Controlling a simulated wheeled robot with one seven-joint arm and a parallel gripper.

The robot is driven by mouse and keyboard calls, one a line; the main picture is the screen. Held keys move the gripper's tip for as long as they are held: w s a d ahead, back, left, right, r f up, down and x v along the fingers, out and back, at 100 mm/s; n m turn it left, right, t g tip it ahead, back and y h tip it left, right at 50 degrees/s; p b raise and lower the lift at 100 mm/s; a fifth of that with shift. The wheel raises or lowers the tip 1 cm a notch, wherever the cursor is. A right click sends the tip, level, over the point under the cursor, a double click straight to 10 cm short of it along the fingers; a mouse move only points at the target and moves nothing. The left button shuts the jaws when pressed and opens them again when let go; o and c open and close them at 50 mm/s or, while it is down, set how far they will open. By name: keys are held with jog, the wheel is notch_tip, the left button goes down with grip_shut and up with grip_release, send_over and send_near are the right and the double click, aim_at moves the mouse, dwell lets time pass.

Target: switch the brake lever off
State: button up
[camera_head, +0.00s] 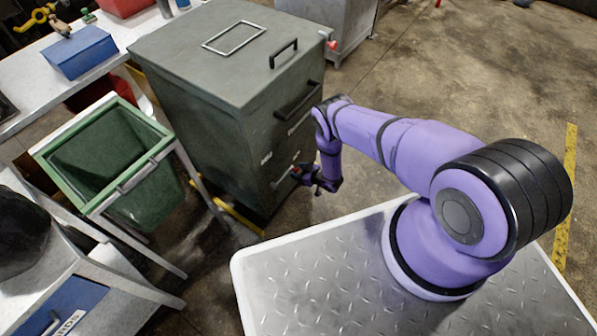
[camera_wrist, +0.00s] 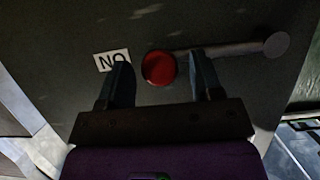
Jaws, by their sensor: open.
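The brake lever (camera_head: 284,178) is a grey bar low on the front of the grey-green compactor (camera_head: 205,105). In the wrist view the lever (camera_wrist: 222,50) runs from a round grey pivot (camera_wrist: 276,45) on the right to a red knob (camera_wrist: 158,68) on the left. The knob sits beside a white label (camera_wrist: 112,60) that reads ON upside down. My gripper (camera_head: 312,180) is open at the compactor's front. In the wrist view its two dark fingers appear on either side of the red knob; I cannot tell whether they touch it.
A green open bin (camera_head: 155,200) stands on a frame left of the compactor. A black handle (camera_head: 298,100) juts from the compactor's front above my gripper. A blue box (camera_head: 80,52) is on the white bench. Concrete floor (camera_head: 440,75) is clear at the upper right.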

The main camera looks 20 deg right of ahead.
jog(key=shift+w+a+f, duration=0.1)
jog(key=shift+w, duration=0.05)
jog(key=shift+c, duration=0.2)
grip_shut()
